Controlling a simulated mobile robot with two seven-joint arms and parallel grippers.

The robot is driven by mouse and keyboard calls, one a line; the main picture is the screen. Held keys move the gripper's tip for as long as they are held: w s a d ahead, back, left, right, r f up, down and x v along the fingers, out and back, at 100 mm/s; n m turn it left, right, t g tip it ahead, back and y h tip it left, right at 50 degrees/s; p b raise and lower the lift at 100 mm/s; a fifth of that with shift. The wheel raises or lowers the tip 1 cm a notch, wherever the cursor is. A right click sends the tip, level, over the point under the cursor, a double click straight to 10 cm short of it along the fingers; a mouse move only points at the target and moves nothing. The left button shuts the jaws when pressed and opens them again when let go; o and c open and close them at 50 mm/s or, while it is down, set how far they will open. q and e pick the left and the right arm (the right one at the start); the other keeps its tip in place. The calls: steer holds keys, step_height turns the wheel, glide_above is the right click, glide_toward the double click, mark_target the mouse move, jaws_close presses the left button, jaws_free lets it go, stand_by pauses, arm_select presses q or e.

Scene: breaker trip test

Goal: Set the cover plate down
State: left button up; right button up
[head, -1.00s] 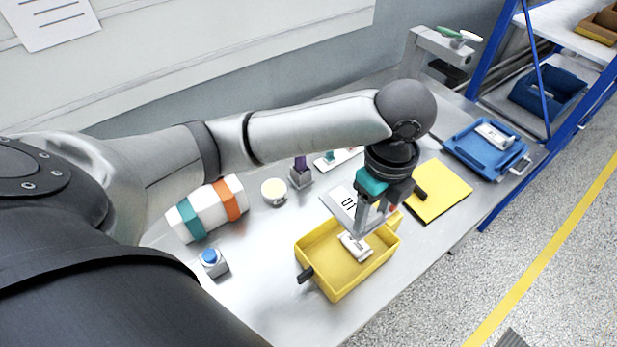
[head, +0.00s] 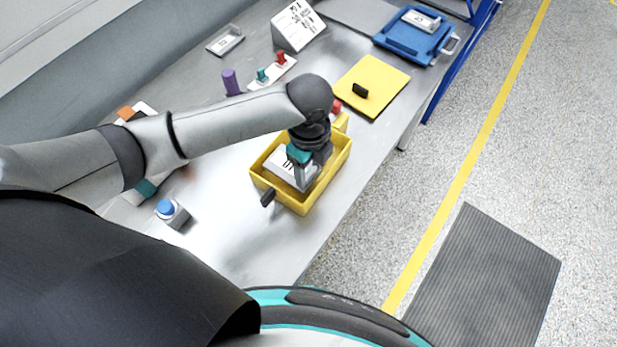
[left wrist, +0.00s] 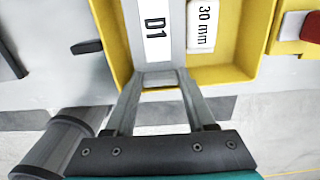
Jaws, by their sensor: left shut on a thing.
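The cover plate (head: 284,165) is a flat grey plate with a white label reading D1. In the head view it is at the yellow bin (head: 328,187), within its outline. My left gripper (head: 308,172) is shut on the plate's edge. In the left wrist view the two fingers (left wrist: 159,78) meet on the near end of the plate (left wrist: 178,30). A white block marked 30 mm (left wrist: 202,25) lies beside the plate in the bin. Whether the plate touches the bin floor cannot be told. My right gripper is not in view.
A blue tray (head: 415,40) sits farther back. A blue-button box (head: 171,212) stands at the left, and a purple post (head: 231,82) behind. Bare table lies left of the bin.

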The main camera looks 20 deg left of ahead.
arm_select(q)
steer(key=shift+f+b, duration=0.5)
steer(key=shift+f, duration=1.65)
steer(key=shift+f, duration=0.1)
steer(key=o, duration=1.3)
steer(key=shift+o, duration=0.2)
step_height(320, 180, up, 12)
steer(key=p, duration=0.2)
steer(key=shift+p, duration=0.35)
